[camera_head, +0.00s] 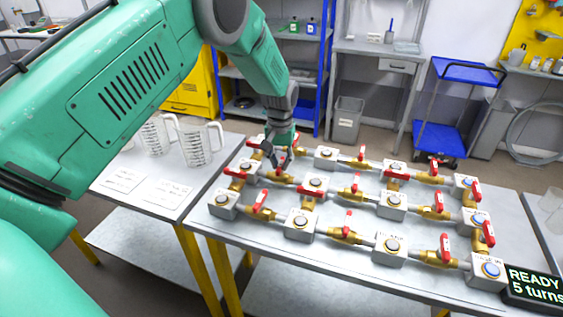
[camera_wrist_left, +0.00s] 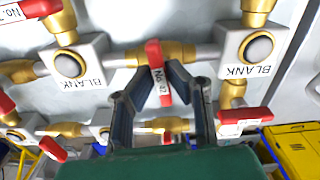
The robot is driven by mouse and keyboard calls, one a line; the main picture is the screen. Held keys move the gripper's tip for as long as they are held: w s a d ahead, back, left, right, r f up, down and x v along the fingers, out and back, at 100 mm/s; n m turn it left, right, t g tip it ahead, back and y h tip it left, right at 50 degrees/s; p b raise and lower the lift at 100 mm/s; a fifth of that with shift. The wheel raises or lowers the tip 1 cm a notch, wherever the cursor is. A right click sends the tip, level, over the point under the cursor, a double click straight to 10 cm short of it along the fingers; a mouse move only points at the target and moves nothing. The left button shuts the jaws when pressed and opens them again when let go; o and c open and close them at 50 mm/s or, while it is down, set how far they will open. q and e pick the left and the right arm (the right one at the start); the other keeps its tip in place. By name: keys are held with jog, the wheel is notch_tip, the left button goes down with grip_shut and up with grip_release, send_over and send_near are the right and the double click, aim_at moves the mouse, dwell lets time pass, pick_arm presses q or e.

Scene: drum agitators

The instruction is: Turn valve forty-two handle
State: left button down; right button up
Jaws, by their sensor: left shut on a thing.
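The valve forty-two handle (camera_wrist_left: 155,62) is a red lever on a brass valve, with a white label that reads "No. 42" in the left wrist view. My left gripper (camera_wrist_left: 166,80) has its two dark fingers on either side of this handle and is shut on it. In the head view my left gripper (camera_head: 278,160) reaches down to the back left part of the valve rig, where its fingers partly hide the handle. The brass valve body (camera_wrist_left: 180,54) sits on a pipe between two grey blocks marked "BLANK". My right gripper is not in view.
Several other red-handled valves and grey blocks (camera_head: 390,245) crowd the table (camera_head: 225,228) around the gripper. A display (camera_head: 535,288) at the front right reads "READY 5 turns". Clear jugs (camera_head: 198,145) and paper cards (camera_head: 168,192) are on the left table.

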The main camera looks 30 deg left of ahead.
aim_at(281, 161)
pick_arm(q)
jog(key=shift+w+a+r+m, duration=0.2)
jog(key=shift+w+m, duration=0.05)
jog(key=shift+m, duration=0.35)
jog(key=shift+d, duration=0.1)
jog(key=c, duration=1.6)
grip_release()
jog(key=shift+w, duration=0.1)
jog(key=shift+f, duration=0.3)
jog(key=shift+r, duration=0.45)
notch_tip(281, 161, up, 11)
jog(key=shift+w+f, duration=0.1)
jog(key=shift+w, duration=0.05)
